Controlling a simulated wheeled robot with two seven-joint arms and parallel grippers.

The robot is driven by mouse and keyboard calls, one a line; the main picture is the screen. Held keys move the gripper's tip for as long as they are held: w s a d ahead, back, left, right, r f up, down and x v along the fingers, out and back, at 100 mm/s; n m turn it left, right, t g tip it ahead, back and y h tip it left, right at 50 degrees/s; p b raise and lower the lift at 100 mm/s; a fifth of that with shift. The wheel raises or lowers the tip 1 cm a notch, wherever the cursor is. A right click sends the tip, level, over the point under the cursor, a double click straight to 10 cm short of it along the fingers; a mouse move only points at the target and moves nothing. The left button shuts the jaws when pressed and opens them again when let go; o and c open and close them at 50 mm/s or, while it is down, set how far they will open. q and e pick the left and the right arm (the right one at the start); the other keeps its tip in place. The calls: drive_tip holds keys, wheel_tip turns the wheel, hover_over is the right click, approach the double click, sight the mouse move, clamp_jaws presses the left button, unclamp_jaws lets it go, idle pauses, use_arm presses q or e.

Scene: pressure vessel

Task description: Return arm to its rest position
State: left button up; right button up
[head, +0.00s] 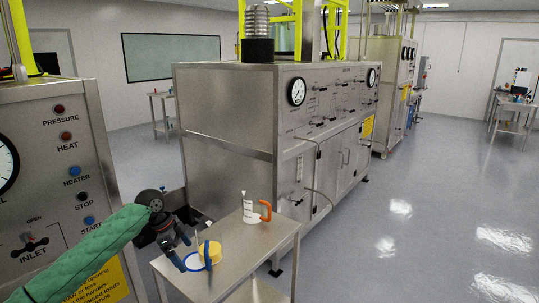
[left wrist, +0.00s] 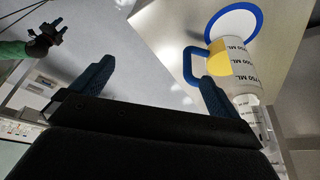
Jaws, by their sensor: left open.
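My left arm in its green sleeve comes in from the left in the head view. Its left gripper (head: 183,252) is over the near left end of the metal table (head: 245,262). In the left wrist view the two blue fingers of this gripper (left wrist: 155,75) are spread, with nothing between them. A measuring cup marked 750 ML (left wrist: 238,62), with a blue rim and handle, is beside the right finger; I cannot tell if they touch. It shows yellow and blue in the head view (head: 209,249). My right gripper (left wrist: 46,38) shows small in the left wrist view; its jaws are unclear.
A white container with an orange handle (head: 265,211) stands farther back on the table. A control panel (head: 66,180) is close on the left. A large steel cabinet (head: 225,130) stands behind the table. The floor on the right (head: 430,220) is clear.

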use_arm(q)
drive_tip(key=s+d+f+n+t, duration=0.1)
drive_tip(key=s+d+f+n, duration=0.1)
drive_tip(key=s+d+f, duration=0.65)
drive_tip(key=s+d+f+n+t, duration=0.1)
drive_tip(key=s+d+f+n, duration=0.3)
drive_tip(key=s+f, duration=0.75)
drive_tip(key=s+a+n+t+y, duration=0.1)
drive_tip(key=s+a+n+y, duration=0.2)
drive_tip(key=s, duration=1)
drive_tip(key=s+a+n+y, duration=0.1)
drive_tip(key=s+a+n, duration=0.35)
drive_tip(key=s, duration=0.85)
drive_tip(key=s+d+f+g, duration=0.1)
drive_tip(key=d+f, duration=0.2)
drive_tip(key=f, duration=1.2)
drive_tip(key=s+d+f+g, duration=0.1)
drive_tip(key=s+d+f, duration=0.1)
drive_tip(key=f, duration=1.2)
drive_tip(key=shift+d+f+n, duration=0.35)
drive_tip(key=shift+d+n, duration=0.05)
drive_tip(key=shift+n, duration=0.05)
use_arm(e)
drive_tip(key=shift+s, duration=0.35)
